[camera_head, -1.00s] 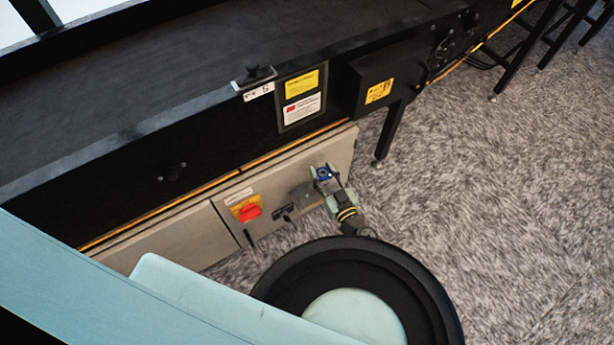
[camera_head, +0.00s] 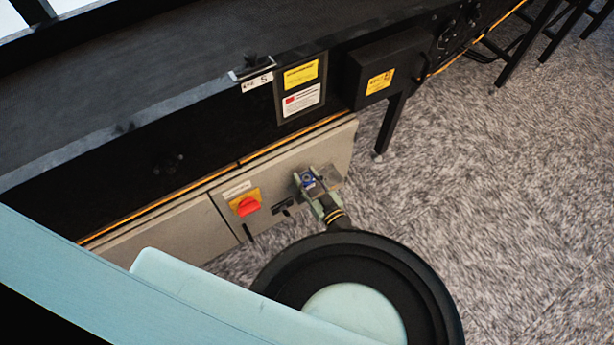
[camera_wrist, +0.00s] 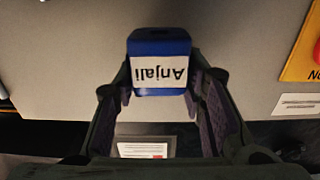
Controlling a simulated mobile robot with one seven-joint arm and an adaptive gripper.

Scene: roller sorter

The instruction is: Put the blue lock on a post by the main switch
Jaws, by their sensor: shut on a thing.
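The blue lock (camera_wrist: 160,45) bears a white label reading "Anjali", upside down in the wrist view. My gripper (camera_wrist: 160,88) is shut on the lock, with one finger on each side. In the head view the lock (camera_head: 308,181) and my gripper (camera_head: 309,184) are in front of the grey cabinet, right of the main switch. The main switch (camera_head: 249,206) is a red knob on a yellow plate. Its yellow plate (camera_wrist: 300,62) shows at the right edge of the wrist view. A small dark fitting (camera_head: 283,206) sits between switch and gripper. I cannot make out a post, nor whether the lock touches the cabinet.
The grey cabinet (camera_head: 190,233) hangs under the black conveyor frame (camera_head: 110,190). A black box (camera_head: 384,68) with a yellow label juts out above right, near a black leg (camera_head: 391,125). Carpeted floor (camera_head: 500,200) to the right is open.

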